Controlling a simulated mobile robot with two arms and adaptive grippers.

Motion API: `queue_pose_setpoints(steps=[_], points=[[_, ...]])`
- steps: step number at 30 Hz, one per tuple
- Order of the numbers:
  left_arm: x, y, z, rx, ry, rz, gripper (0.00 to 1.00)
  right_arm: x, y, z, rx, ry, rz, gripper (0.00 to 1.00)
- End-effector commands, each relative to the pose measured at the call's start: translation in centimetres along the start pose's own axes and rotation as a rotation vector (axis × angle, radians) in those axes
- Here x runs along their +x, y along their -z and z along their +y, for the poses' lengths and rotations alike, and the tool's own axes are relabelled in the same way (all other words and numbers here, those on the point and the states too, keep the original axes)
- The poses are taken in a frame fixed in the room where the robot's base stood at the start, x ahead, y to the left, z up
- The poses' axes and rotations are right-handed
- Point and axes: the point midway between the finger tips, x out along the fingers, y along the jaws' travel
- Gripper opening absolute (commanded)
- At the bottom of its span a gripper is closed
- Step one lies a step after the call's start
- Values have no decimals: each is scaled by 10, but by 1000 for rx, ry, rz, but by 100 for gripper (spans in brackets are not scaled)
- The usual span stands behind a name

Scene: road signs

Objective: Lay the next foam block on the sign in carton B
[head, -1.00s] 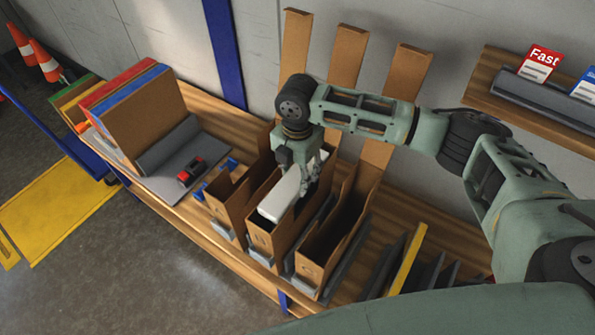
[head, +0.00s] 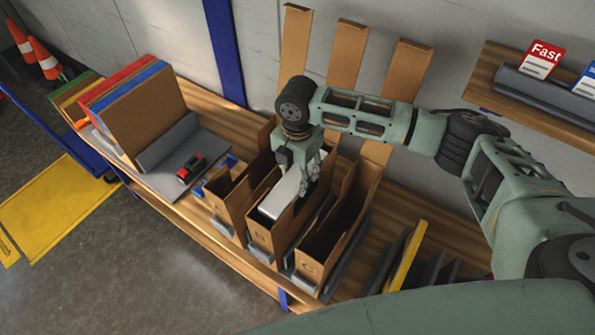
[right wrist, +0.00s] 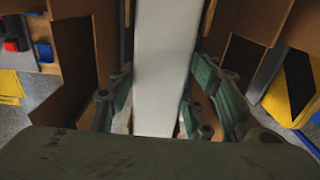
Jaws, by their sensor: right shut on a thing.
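A white foam block (head: 281,197) is held by my right gripper (head: 309,182) in the mouth of carton B (head: 262,235), the middle of three tall brown cartons. In the right wrist view the foam block (right wrist: 163,70) stands between the two green fingers of the right gripper (right wrist: 160,112), with carton walls on both sides. The block's lower part is hidden inside the carton. I cannot see a sign in carton B. My left gripper is not in view.
Carton A (head: 228,205) stands close on the left and carton C (head: 320,255) close on the right. A grey pad with a red and black tool (head: 190,167) lies left on the wooden bench (head: 215,115). Grey and yellow upright slats (head: 407,258) stand to the right.

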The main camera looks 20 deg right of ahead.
Motion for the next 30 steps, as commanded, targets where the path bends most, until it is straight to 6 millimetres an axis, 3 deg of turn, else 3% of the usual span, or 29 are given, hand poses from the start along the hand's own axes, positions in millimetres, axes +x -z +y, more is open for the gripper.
queue_pose_setpoints(steps=[6, 7, 14, 25, 30], points=[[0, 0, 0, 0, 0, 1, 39, 0, 0, 0, 0, 0, 0, 34], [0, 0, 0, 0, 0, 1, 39, 0, 0, 0, 0, 0, 0, 47], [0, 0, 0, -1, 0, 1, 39, 0, 0, 0, 0, 0, 0, 67], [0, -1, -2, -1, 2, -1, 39, -3, 0, 0, 0, -1, 0, 68], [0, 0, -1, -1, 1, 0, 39, -26, 0, 2, -1, -5, -1, 68]])
